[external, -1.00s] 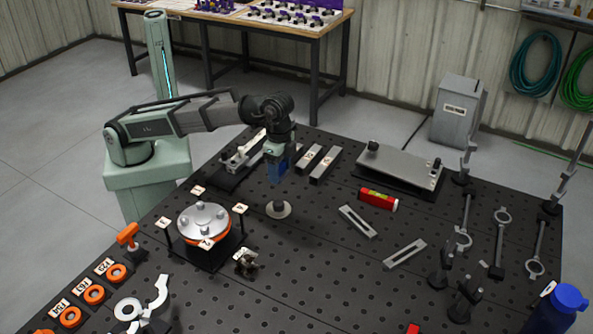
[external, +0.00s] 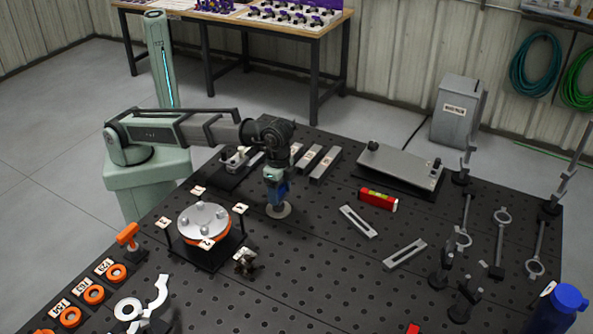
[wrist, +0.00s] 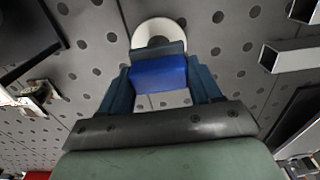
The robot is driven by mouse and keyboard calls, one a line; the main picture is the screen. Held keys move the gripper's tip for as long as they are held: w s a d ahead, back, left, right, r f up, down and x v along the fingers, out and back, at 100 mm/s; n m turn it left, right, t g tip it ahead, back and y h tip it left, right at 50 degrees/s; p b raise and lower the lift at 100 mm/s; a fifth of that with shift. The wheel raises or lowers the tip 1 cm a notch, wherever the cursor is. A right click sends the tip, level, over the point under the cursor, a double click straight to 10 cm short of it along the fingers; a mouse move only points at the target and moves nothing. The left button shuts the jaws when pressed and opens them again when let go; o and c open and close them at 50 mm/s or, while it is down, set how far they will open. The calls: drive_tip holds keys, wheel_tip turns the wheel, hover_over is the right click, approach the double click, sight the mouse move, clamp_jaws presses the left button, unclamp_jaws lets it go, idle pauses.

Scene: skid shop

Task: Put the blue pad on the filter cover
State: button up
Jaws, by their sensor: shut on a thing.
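My gripper (external: 277,196) points straight down over the table and is shut on the blue pad. The blue pad (wrist: 160,73) shows as a bright blue block between the dark blue fingers in the wrist view. It is right above or touching a pale round disc (external: 278,211) on the table; I cannot tell which. The disc also shows beyond the fingers in the wrist view (wrist: 157,27). A round silver cover (external: 204,216) with bolts and an orange rim, probably the filter cover, sits on a black stand to the left of my gripper. Its top is bare of any pad.
Numbered tags stand around the round cover, with a small dark fitting (external: 245,265) in front. A grey plate (external: 400,166) lies at the back right. A red level (external: 378,200) and slotted bars (external: 358,221) lie to the right.

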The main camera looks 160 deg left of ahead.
sight(280, 188)
drive_tip(key=shift+f, duration=0.7)
drive_tip(key=shift+f, duration=0.15)
drive_tip(key=o, duration=1)
drive_tip(key=shift+o, duration=0.2)
wheel_tip(280, 188, up, 12)
drive_tip(key=shift+r, duration=0.15)
